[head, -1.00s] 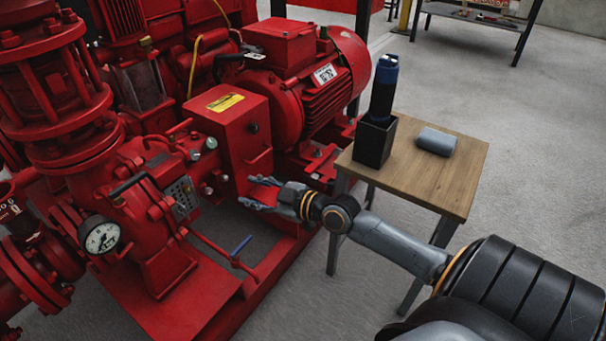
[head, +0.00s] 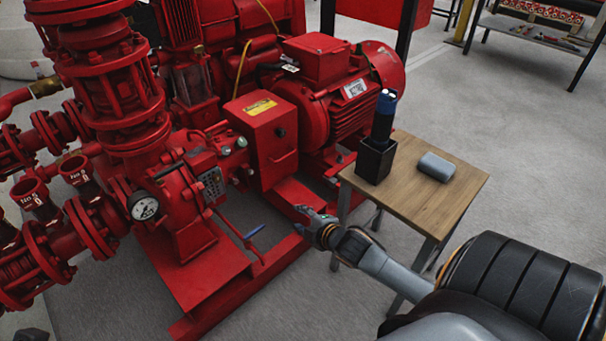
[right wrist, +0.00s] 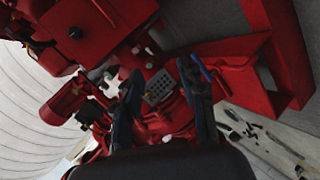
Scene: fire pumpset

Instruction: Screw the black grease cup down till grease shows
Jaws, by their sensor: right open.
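The red pump set (head: 190,235) fills the left and middle of the head view. I cannot pick out the black grease cup with certainty among the small fittings by the pump's bearing housing (head: 192,205). My right gripper (head: 303,217) is open and empty, in front of the red base frame and below the red control box (head: 262,135), apart from the pump. In the right wrist view its two dark fingers (right wrist: 161,72) stand apart, with red pump parts and a grey perforated plate (right wrist: 158,88) beyond them. My left gripper is not in view.
A small wooden table (head: 425,203) stands right of the pump. It carries a black holder (head: 375,162) with a blue-topped dark cylinder (head: 384,117), and a grey block (head: 436,166). Floor is free at right.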

